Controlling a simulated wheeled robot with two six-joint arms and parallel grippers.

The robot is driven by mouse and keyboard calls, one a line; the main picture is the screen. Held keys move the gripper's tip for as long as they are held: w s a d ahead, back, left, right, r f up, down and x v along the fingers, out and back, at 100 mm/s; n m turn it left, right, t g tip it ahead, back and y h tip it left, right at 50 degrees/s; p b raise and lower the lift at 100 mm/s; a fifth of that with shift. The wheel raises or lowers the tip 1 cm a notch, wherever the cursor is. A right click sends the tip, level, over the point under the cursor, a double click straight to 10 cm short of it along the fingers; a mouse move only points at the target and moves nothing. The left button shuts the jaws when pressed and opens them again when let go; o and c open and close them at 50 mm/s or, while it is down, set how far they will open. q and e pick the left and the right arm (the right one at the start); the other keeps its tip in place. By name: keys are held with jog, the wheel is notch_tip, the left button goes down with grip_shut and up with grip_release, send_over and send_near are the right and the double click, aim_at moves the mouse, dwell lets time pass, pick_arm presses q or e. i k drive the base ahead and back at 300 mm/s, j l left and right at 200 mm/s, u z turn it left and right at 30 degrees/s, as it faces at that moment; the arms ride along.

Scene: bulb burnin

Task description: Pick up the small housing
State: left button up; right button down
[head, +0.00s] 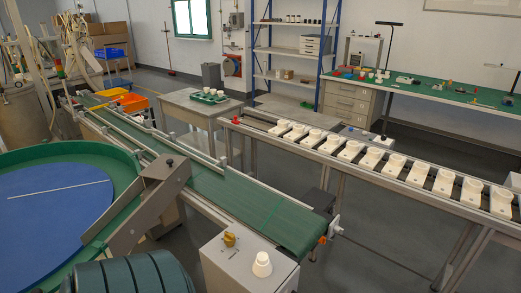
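A small white housing-like piece (262,265), narrower at the top, stands upright on a grey box (225,270) at the bottom centre, near a yellow-brown knob (229,240). Several similar white round pieces sit on white bases along the right-hand line (417,180). A few more white pieces sit in a green tray (209,96) on a grey table at the back centre. I cannot tell from the picture which one is the small housing. Neither of my grippers is in view.
A green belt conveyor (225,199) runs diagonally across the middle. A blue turntable with a green rim (55,200) and a beige slanted arm stand at left. A green-topped workbench (440,88) and shelving (290,52) stand behind. Grey floor shows between conveyor and right-hand line.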

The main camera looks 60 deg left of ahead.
aim_at(262, 267)
jog(key=u, duration=1.65)
jog(key=k+j+z, duration=0.15)
jog(key=z, duration=0.15)
jog(key=k+j+z, duration=0.2)
jog(key=z, duration=0.15)
